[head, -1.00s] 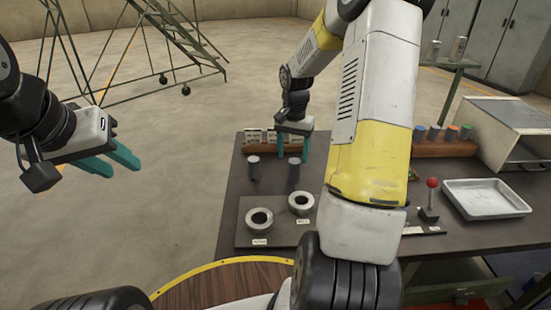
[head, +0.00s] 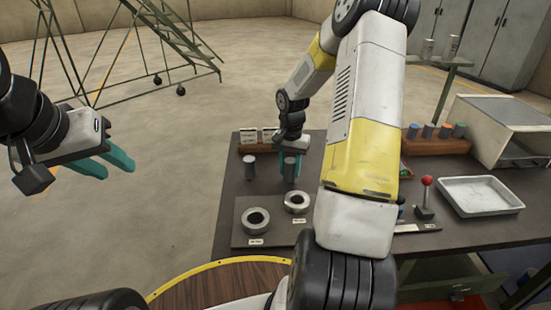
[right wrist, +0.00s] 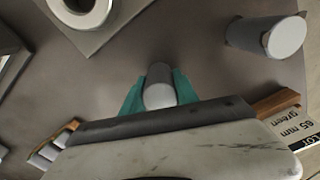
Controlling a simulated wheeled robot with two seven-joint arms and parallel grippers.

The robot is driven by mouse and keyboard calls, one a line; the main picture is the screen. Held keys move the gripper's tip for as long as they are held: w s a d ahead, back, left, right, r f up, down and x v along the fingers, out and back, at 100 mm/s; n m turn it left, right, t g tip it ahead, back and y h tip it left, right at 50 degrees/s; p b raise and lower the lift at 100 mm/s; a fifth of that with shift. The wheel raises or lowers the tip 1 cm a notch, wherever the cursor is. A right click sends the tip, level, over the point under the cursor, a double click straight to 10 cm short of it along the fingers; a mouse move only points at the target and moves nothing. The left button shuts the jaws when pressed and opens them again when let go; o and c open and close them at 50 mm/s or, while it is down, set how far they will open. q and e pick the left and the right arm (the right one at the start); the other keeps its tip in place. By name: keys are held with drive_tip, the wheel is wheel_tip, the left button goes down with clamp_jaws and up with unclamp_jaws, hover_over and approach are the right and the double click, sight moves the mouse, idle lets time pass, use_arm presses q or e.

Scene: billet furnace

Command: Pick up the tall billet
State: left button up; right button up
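Two upright grey cylindrical billets stand on the dark table. One billet (head: 250,168) is at the left. The other billet (head: 291,168) is to its right, between the fingers of my right gripper (head: 292,165). I cannot tell which is taller. In the right wrist view the right gripper (right wrist: 159,85) points down, its teal fingers open around a billet (right wrist: 159,94) whose light top shows. Any contact is unclear. The other billet (right wrist: 268,37) stands apart at the upper right there. My left gripper (head: 108,164) is open and empty, left of the table.
Two ring-shaped holders (head: 255,221) (head: 297,202) sit on a plate in front of the billets. A wooden rack with label cards (head: 259,137) is behind. A red-knobbed lever (head: 426,195), white tray (head: 480,196) and rack of coloured cylinders (head: 435,138) are right.

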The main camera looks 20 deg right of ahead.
clamp_jaws()
drive_tip(key=shift+r, duration=0.1)
idle(1.1)
